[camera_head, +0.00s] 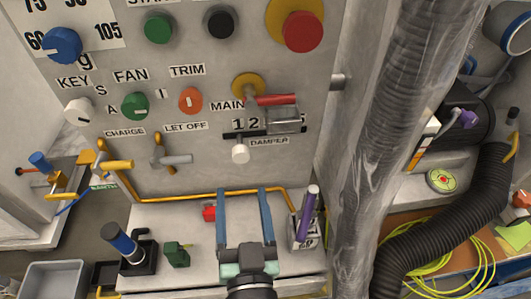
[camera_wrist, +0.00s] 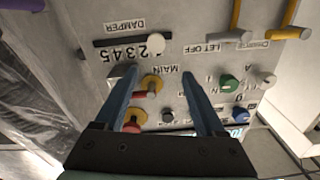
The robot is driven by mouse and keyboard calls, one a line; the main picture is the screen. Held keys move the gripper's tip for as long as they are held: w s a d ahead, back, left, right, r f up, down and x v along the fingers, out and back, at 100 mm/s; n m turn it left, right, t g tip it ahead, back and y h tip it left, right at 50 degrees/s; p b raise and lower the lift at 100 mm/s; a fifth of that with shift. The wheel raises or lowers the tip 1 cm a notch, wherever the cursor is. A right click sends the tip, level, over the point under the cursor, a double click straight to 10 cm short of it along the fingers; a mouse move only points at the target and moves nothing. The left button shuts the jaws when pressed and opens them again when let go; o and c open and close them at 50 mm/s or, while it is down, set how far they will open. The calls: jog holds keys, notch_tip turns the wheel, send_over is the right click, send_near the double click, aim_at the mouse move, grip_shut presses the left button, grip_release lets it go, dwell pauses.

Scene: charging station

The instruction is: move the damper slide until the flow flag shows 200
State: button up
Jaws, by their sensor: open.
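The damper slide's white knob (camera_head: 240,153) stands out from the grey panel, left of the DAMPER label. Its dark slot (camera_head: 231,135) has a 1 to 5 scale. In the wrist view, upside down, the knob (camera_wrist: 157,42) is near the low-number end of the slot (camera_wrist: 120,42). My gripper (camera_head: 243,191) is open and empty below the knob in the head view. In the wrist view its fingers (camera_wrist: 158,74) reach toward the panel, apart from the knob. I cannot make out a flow flag or a 200 reading in either view.
A red lever (camera_head: 277,99) and a grey block (camera_head: 284,120) jut out close above the slot. A yellow pipe (camera_head: 180,196) runs low along the panel. A purple-handled part (camera_head: 308,210) stands right of my gripper. A ribbed duct (camera_head: 372,130) is farther right.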

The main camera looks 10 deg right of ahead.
aim_at(241, 157)
jog(key=w+p, duration=0.1)
jog(key=w, duration=0.2)
jog(key=w+f, duration=0.1)
jog(key=w, duration=0.3)
jog(key=w+p, duration=0.1)
jog(key=w, duration=0.2)
jog(key=shift+w+d+f+p, duration=0.2)
jog(key=shift+w+d+p, duration=0.1)
jog(key=shift+w, duration=0.05)
jog(key=shift+w+f, duration=0.15)
jog(key=shift+w, duration=0.65)
grip_shut()
dwell(0.5)
